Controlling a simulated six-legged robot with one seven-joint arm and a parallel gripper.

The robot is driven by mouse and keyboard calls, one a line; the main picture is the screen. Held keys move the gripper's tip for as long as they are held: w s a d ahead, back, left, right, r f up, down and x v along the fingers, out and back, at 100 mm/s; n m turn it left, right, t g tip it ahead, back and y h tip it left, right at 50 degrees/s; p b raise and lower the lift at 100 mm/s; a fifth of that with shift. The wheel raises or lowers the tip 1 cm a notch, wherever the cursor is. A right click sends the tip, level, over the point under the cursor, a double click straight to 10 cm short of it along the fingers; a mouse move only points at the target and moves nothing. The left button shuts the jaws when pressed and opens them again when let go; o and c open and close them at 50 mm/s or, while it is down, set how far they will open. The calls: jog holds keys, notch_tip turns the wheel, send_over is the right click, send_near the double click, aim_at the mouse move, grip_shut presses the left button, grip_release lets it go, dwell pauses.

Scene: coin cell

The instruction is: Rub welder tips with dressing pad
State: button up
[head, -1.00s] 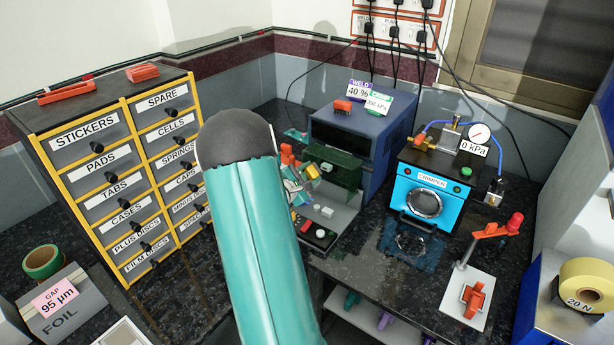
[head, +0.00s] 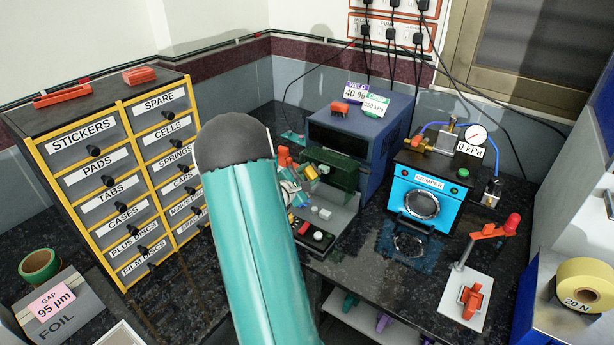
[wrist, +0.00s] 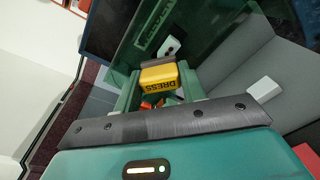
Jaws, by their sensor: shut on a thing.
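The yellow dressing pad, a block marked DRESS (wrist: 158,78), is between the fingers of my gripper (wrist: 158,70) in the wrist view. My gripper is shut on it. In the head view my gripper (head: 292,185) is small and partly hidden behind my arm, at the left front of the welder.
A labelled drawer cabinet (head: 110,165) stands left of my arm. A blue crimper (head: 428,200) with a gauge stands right of the welder. A lever stand (head: 465,290) is at the front right. A foil box (head: 58,305) lies at the lower left. Cables hang behind the welder.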

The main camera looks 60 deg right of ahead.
jog(key=shift+s+d, duration=0.1)
jog(key=shift+d, duration=0.45)
jog(key=shift+d, duration=0.1)
dwell(1.5)
jog(key=shift+w+a+r, duration=0.1)
jog(key=shift+w+a, duration=0.05)
jog(key=shift+a, duration=0.85)
jog(key=shift+w+a+r, duration=0.1)
jog(key=shift+w+a, duration=0.05)
jog(key=shift+a, duration=0.8)
jog(key=shift+w+a+r, duration=0.1)
jog(key=shift+w+a, duration=0.05)
jog(key=shift+a, duration=0.85)
